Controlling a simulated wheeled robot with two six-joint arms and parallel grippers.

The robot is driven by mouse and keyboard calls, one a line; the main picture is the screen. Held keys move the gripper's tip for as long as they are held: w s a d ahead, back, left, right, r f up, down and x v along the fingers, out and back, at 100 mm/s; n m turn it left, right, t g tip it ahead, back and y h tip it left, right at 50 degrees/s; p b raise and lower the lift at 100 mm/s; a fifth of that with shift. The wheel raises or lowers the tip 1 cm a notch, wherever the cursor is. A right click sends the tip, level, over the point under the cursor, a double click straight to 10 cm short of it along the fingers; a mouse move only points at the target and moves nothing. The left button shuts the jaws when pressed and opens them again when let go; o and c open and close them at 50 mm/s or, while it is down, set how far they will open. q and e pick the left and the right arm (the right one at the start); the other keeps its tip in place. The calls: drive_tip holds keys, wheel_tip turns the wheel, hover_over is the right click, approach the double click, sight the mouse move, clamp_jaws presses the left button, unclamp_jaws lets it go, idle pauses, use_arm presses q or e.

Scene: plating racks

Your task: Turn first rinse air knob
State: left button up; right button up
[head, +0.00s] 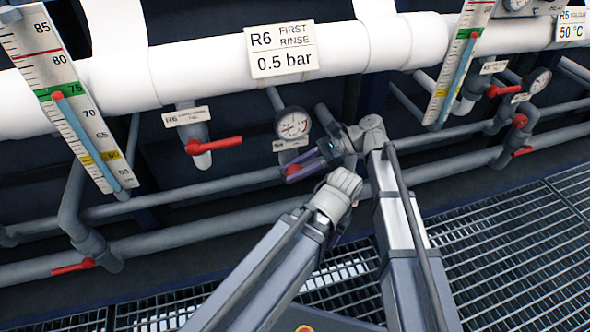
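The R6 first rinse label (281,50) reads 0.5 bar and hangs on the white pipe. Below it is a round pressure gauge (292,123) with a small tag under it. A small red part, which looks like the air knob (289,168), shows under the gauge at the tips of my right gripper (293,172). The gripper reaches in from the right, its fingers at the knob; I cannot tell whether they are closed on it. My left arm ends in front, below the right gripper; its fingers are hidden.
A red valve lever (215,145) sits left of the gauge. Two tall thermometers (62,95) and (460,62) flank the station. Grey pipes (190,189) run across below. Another red lever (73,267) is at lower left. Open metal grating (500,250) covers the floor at right.

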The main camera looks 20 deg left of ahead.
clamp_jaws()
drive_tip(key=y+b, duration=0.1)
drive_tip(key=b, duration=0.3)
drive_tip(key=shift+w+f+g, duration=0.1)
drive_tip(key=shift+f+g, duration=0.3)
drive_tip(key=shift+d+r+g+y+b, duration=0.15)
drive_tip(key=shift+r+g+y+b, duration=0.15)
drive_tip(key=shift+y+b, duration=0.35)
drive_tip(key=shift+r, duration=0.1)
drive_tip(key=shift+o, duration=2)
unclamp_jaws()
